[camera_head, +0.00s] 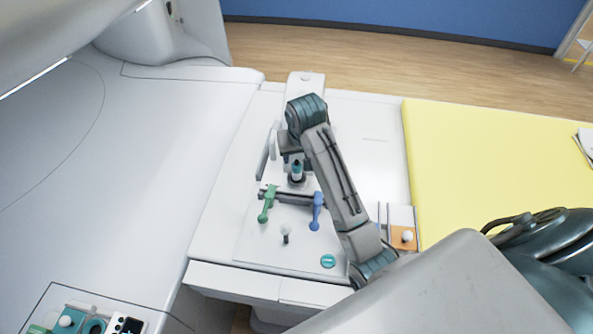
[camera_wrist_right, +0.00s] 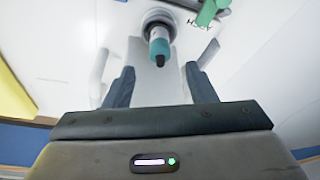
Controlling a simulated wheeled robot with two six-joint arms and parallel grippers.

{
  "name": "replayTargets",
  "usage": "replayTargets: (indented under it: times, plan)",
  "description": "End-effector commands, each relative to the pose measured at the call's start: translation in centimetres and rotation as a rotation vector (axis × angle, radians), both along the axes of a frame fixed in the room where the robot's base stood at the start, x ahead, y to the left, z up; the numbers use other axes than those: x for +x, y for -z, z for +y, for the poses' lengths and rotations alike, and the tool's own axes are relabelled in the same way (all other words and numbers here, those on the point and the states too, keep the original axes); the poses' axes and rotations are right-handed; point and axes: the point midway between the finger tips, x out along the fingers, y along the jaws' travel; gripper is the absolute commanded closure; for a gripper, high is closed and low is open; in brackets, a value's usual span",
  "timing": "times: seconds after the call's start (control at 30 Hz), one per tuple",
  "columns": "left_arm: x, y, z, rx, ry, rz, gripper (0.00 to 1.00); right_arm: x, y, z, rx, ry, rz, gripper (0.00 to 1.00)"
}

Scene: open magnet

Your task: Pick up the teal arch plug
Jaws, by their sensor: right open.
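The teal arch plug (camera_head: 296,170) stands upright in a pale collar on the white panel, near the middle of the head view. In the right wrist view the plug (camera_wrist_right: 158,46) shows as a teal cylinder with a dark tip, and part of a printed label is beside it. My right gripper (camera_wrist_right: 160,82) is open, with its two fingers apart on either side of the line to the plug; nothing is between them. My left gripper is out of view.
A green handle (camera_head: 267,203) and a blue handle (camera_head: 317,211) flank the front of the plug. A small knob (camera_head: 286,234) and a round teal disc (camera_head: 328,261) are nearer. An orange block (camera_head: 403,238) and a yellow surface (camera_head: 480,160) lie right.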

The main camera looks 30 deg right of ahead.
Motion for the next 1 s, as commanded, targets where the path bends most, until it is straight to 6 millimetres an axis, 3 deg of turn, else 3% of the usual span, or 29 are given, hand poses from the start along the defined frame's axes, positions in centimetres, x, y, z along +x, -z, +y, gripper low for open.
replayTargets:
  times: [0.2, 0.37, 0.5, 0.63, 0.93, 1.0]
  plan:
    - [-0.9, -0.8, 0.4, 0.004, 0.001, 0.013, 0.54, 0.8, 2.4, -0.2, -0.001, 0.000, 0.001, 0.49]
    - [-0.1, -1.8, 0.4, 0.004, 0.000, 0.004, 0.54, 1.1, 3.4, -0.3, 0.000, 0.000, 0.003, 0.49]
    - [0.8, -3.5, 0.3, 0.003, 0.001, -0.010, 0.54, 1.7, 5.3, -0.4, 0.000, 0.000, 0.004, 0.49]
    - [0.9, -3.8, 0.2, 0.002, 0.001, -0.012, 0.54, 2.3, 7.0, -0.6, 0.000, 0.000, 0.002, 0.49]
    - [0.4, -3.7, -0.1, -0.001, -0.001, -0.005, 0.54, 2.5, 7.7, -0.6, -0.001, 0.000, -0.002, 0.49]
    - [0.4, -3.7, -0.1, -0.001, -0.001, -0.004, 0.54, 2.5, 7.7, -0.6, -0.001, 0.000, -0.002, 0.61]
